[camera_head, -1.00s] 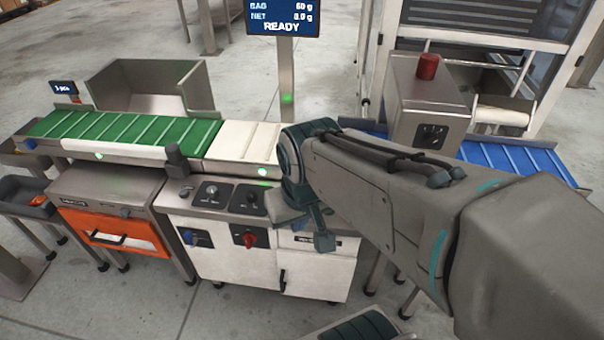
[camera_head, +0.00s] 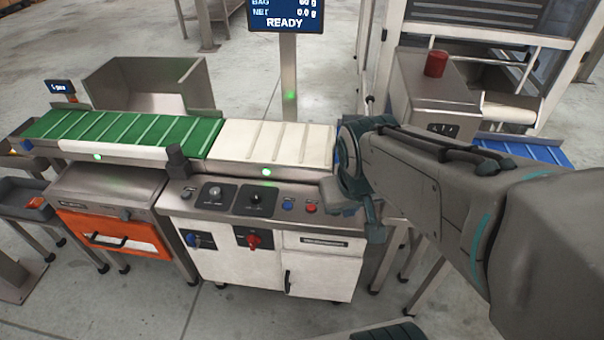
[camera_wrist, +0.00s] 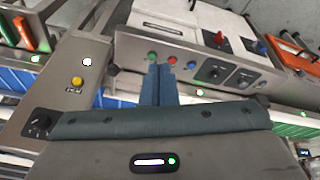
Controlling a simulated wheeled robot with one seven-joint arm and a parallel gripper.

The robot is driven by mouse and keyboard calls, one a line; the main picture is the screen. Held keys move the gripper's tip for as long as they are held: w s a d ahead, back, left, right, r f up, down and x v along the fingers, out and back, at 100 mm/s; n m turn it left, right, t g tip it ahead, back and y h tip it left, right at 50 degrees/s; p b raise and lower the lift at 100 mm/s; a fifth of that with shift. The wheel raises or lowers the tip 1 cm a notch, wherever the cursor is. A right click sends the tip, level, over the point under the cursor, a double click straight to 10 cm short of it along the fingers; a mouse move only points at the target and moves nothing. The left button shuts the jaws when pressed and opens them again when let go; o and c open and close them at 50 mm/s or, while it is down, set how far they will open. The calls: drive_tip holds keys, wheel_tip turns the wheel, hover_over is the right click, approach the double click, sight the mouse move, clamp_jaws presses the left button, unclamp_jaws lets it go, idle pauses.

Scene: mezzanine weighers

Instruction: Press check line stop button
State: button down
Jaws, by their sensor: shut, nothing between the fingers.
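A red button (camera_head: 311,208) and a blue button (camera_head: 287,203) sit at the right of the steel control panel (camera_head: 222,218), below the white belt. In the wrist view the red button (camera_wrist: 172,60) lies between a green button (camera_wrist: 152,56) and the blue button (camera_wrist: 190,65). No readable label shows which one is the stop button. My gripper (camera_wrist: 159,70) is shut and empty, its tips appearing just below the green and red buttons. I cannot tell the remaining gap. In the head view my wrist hides the panel's right end.
Two black-plated knobs (camera_head: 256,199) and a dark post (camera_head: 177,160) stand left of the buttons. A red rotary switch (camera_head: 253,241) is on the cabinet front. A steel box with a red cylinder on top (camera_head: 435,63) stands at right. A display (camera_head: 285,17) reads READY.

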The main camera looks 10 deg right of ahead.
drive_tip(key=w+d+f+n+t+b, duration=0.1)
drive_tip(key=w+f+n, duration=0.1)
drive_tip(key=w, duration=0.3)
drive_tip(key=w+d+f+n+t+h, duration=0.1)
drive_tip(key=w+d+f+n, duration=0.1)
drive_tip(key=w, duration=0.2)
drive_tip(key=w+d+f+n+t+b, duration=0.1)
drive_tip(key=w+f, duration=0.2)
drive_tip(key=w, duration=0.2)
drive_tip(key=n+t+y+b, duration=0.2)
drive_tip(key=n+y, duration=0.4)
drive_tip(key=n, duration=0.2)
hover_over(314, 209)
wheel_tip(314, 209, down, 10)
drive_tip(key=shift+f, duration=0.2)
wheel_tip(314, 209, down, 9)
drive_tip(key=b, duration=0.8)
drive_tip(key=shift+r, duration=0.2)
drive_tip(key=shift+f+b, duration=0.15)
drive_tip(key=shift+b, duration=0.2)
drive_tip(key=shift+f+h, duration=0.25)
drive_tip(key=shift+h, duration=0.05)
